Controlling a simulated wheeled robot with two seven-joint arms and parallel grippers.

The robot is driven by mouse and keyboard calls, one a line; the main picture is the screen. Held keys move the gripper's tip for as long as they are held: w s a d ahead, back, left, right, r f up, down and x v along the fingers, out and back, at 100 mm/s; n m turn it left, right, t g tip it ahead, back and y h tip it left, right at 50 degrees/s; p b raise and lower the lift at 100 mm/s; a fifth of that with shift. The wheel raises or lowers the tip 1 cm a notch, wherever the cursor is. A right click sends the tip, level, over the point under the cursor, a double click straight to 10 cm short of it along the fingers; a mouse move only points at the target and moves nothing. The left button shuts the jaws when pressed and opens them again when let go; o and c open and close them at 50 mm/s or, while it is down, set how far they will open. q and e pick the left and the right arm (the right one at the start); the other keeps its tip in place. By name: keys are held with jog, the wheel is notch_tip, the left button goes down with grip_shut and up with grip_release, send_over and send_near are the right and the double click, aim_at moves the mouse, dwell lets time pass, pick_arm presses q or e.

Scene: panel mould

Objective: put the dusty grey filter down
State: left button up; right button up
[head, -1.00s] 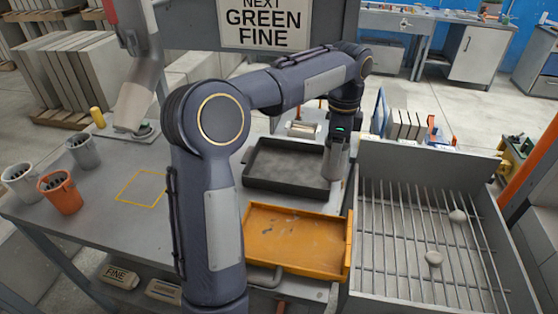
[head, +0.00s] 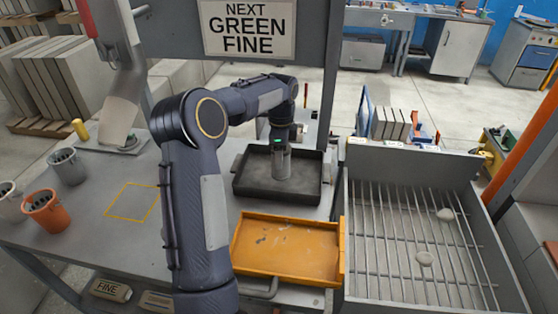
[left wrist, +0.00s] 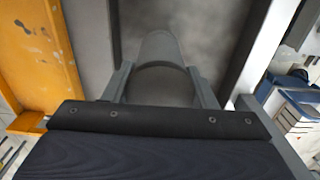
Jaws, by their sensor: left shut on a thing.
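My left gripper (head: 281,172) points down over the black tray (head: 240,188), which has a grey dusty floor. In the left wrist view, its two fingers (left wrist: 160,88) are shut on a grey, rounded, cylinder-like thing, the dusty grey filter (left wrist: 160,50). The filter is over the tray's floor; whether it touches the floor I cannot tell. In the head view the filter is hard to tell apart from the grey gripper. My right gripper is not in view.
An orange tray (head: 285,275) stands in front of the black tray. A barred grate box (head: 415,250) is to the right. Several cups, one orange (head: 44,210), stand at the left. A yellow outlined square (head: 132,202) on the table is empty.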

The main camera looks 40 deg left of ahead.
pick_arm(q)
jog(key=shift+a+f, duration=0.15)
jog(key=shift+f, duration=0.8)
jog(key=shift+a+f, duration=0.15)
jog(key=shift+f, duration=0.8)
jog(key=shift+f, duration=0.2)
jog(key=o, duration=1.2)
jog(key=shift+c, duration=0.2)
